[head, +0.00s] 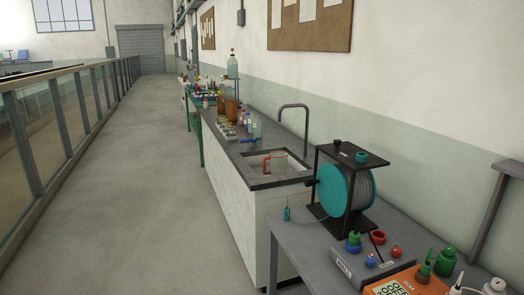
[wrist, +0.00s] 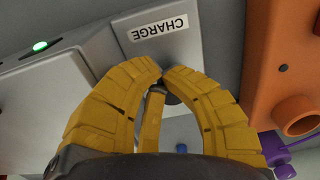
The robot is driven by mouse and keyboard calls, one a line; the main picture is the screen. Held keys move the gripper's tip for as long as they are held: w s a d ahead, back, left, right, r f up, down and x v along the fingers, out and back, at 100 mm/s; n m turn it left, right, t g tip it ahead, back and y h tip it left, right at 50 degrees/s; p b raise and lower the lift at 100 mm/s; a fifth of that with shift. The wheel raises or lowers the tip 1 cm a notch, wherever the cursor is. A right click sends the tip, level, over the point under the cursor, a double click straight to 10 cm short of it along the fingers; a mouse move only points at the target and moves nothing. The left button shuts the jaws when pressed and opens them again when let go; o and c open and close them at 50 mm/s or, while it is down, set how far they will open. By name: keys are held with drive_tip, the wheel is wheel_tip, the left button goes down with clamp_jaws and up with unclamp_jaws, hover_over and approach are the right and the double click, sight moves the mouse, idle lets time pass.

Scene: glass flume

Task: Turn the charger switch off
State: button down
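In the wrist view, a light grey box with a white label (wrist: 158,27) reading CHARGE, upside down, is in front of my gripper. The switch itself is not clearly visible, mostly hidden by the fingers. My gripper does not show in the head view.
In the wrist view, a lit green lamp (wrist: 40,46) is at left and an orange housing (wrist: 288,65) at right, near a purple part (wrist: 275,147). In the head view, a bench with a sink (head: 262,166) and a cable reel (head: 345,188) stand right; the left floor is clear.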

drive_tip(key=shift+s+a+f, duration=0.15)
drive_tip(key=shift+s, duration=0.15)
drive_tip(key=shift+s+r, duration=0.1)
drive_tip(key=shift+r, duration=0.2)
wheel_tip(320, 180, up, 6)
drive_tip(key=p, duration=0.4)
drive_tip(key=shift+f+p, duration=0.15)
drive_tip(key=shift+p, duration=0.2)
drive_tip(key=c, duration=2)
unclamp_jaws()
drive_tip(key=shift+w+a+r, duration=0.25)
drive_tip(key=shift+w, duration=0.35)
drive_tip(key=shift+w+a+r, duration=0.2)
drive_tip(key=shift+w, duration=0.4)
clamp_jaws()
wheel_tip(320, 180, down, 7)
drive_tip(key=b, duration=0.5)
drive_tip(key=shift+b, duration=0.35)
drive_tip(key=shift+a, duration=0.1)
